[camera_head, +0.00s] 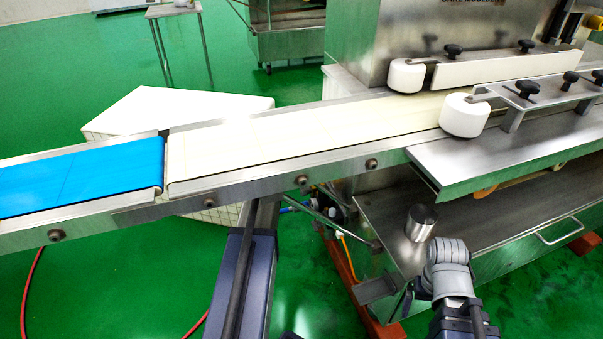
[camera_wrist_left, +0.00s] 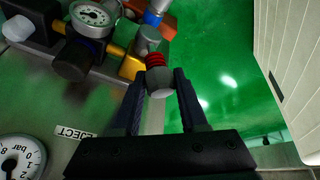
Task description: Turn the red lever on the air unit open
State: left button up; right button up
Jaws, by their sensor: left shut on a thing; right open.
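In the left wrist view, the air unit (camera_wrist_left: 100,50) has a gauge (camera_wrist_left: 94,14), black knobs and brass fittings. A red ribbed piece with a grey rounded end, which looks like the red lever (camera_wrist_left: 158,62), sits at its right side. My left gripper (camera_wrist_left: 160,92) is shut on its grey end, one dark finger on each side. In the head view, the air unit (camera_head: 344,214) is partly visible below the conveyor; my left gripper is hidden under the belt. My right gripper (camera_head: 416,289) is small and dark beside the machine's lower ledge; it is open and empty.
The conveyor (camera_head: 290,130) with its blue belt section crosses above my left arm. A steel cup (camera_head: 420,222) stands on the machine's ledge. An orange hose (camera_head: 346,247) hangs below the air unit. A pale ribbed panel (camera_wrist_left: 290,65) stands at the right in the wrist view.

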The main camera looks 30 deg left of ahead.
pick_arm(q)
grip_shut()
dwell(0.9)
